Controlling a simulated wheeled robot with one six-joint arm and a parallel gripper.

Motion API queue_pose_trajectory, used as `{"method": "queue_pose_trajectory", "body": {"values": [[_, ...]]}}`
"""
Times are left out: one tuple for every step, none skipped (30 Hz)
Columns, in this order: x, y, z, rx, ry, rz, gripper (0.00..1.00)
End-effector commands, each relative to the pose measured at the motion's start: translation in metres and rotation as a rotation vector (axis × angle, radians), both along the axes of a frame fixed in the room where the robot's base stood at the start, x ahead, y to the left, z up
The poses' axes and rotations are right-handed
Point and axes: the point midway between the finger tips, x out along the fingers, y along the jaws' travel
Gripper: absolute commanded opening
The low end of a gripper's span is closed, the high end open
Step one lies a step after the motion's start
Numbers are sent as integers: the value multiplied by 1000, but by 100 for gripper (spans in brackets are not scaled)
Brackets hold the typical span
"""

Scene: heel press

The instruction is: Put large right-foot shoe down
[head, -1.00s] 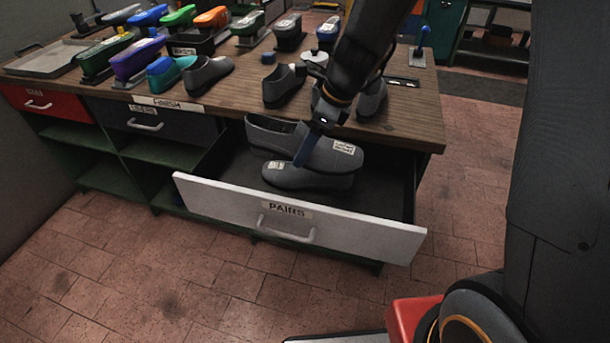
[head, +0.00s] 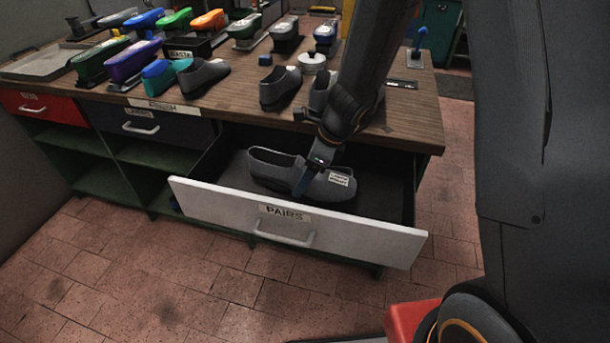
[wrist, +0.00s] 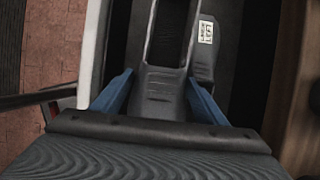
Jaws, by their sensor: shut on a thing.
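The large shoe (head: 272,173), grey with a white label on its toe, is in my gripper (head: 304,182) inside the open PAIRS drawer (head: 365,236). Its opening points left and its toe right. In the wrist view, the blue fingers (wrist: 159,78) are on both sides of the shoe (wrist: 158,100). Another grey shoe (wrist: 203,65) with a white label lies beside it on the right there; in the head view the held shoe hides it. I cannot tell whether the held shoe touches the drawer floor.
The drawer's white front stands close on the near side. The workbench top (head: 410,122) overhangs behind, with grey shoes (head: 281,88) and several coloured shoe forms on it. Dark drawer floor (head: 385,190) is bare to the right. The tiled floor in front is clear.

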Motion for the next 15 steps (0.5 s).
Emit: {"method": "queue_pose_trajectory", "body": {"values": [[0, 0, 1, 1, -1, 0, 29], [0, 0, 1, 1, -1, 0, 29], [0, 0, 0, 1, -1, 0, 29], [0, 0, -1, 1, -1, 0, 29], [1, 0, -2, 1, -1, 0, 29], [1, 0, -3, 1, -1, 0, 29], [1, 0, -4, 1, -1, 0, 29], [1, 0, -5, 1, -1, 0, 29], [1, 0, -6, 1, -1, 0, 29], [1, 0, -6, 1, -1, 0, 29], [1, 0, -7, 1, -1, 0, 29], [1, 0, -8, 1, -1, 0, 29], [1, 0, -9, 1, -1, 0, 29], [1, 0, -10, 1, -1, 0, 29], [1, 0, -11, 1, -1, 0, 29]]}}
